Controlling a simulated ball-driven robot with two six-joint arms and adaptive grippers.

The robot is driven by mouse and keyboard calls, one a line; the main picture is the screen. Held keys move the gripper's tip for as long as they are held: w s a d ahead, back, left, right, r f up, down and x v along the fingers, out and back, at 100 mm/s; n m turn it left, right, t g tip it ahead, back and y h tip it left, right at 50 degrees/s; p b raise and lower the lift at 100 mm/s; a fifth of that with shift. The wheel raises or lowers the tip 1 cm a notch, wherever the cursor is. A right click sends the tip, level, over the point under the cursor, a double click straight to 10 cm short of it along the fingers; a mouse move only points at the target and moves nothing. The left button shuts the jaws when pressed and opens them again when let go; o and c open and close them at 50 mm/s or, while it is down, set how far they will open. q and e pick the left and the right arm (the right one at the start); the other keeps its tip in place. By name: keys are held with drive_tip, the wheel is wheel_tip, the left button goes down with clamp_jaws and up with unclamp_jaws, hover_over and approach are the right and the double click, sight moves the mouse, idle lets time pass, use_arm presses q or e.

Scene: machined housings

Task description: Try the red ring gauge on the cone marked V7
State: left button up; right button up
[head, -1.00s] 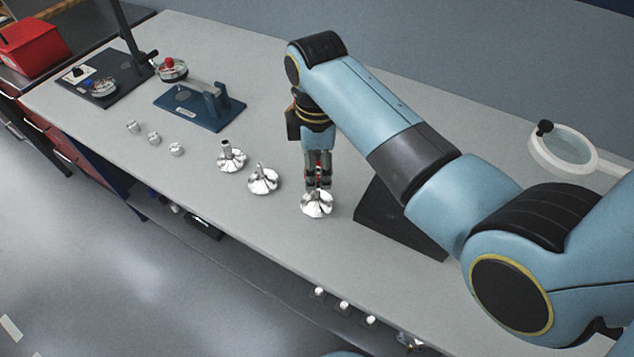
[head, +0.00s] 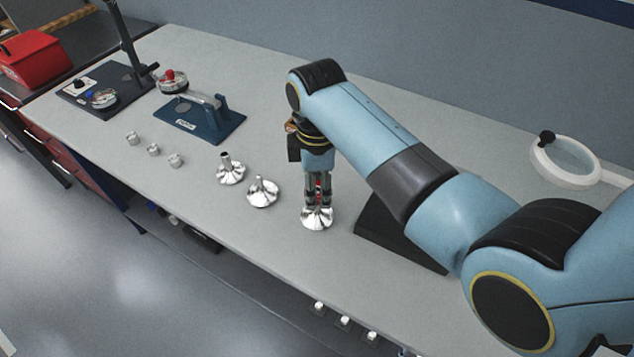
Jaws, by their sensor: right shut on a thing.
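Three shiny metal cones with flared, fluted bases stand on the grey bench: a left one (head: 230,174), a middle one (head: 263,194) and a right one (head: 317,221). No marking can be read on them, so I cannot tell which is V7. My right gripper (head: 318,203) points straight down over the right cone, its fingertips low around the cone's upper part. It is shut on the red ring gauge, of which only a bit of red (head: 318,189) shows between the fingers. The fingers hide whether the ring touches the cone. My left gripper is not in view.
Several small metal cylinders, one here (head: 154,150), lie left of the cones. Behind them are a blue fixture (head: 212,127) and a dark stand (head: 125,75). A dark wedge block (head: 385,235) sits close right of the right cone. A round magnifier (head: 565,157) is far right.

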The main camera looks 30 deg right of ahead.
drive_tip(key=shift+r, duration=0.1)
idle(0.4)
drive_tip(key=shift+p, duration=0.5)
idle(0.3)
drive_tip(key=shift+f+b, duration=0.35)
drive_tip(key=shift+f, duration=0.55)
idle(0.5)
idle(0.8)
drive_tip(key=o, duration=1.4)
drive_tip(key=shift+c, duration=0.2)
wheel_tip(320, 180, up, 12)
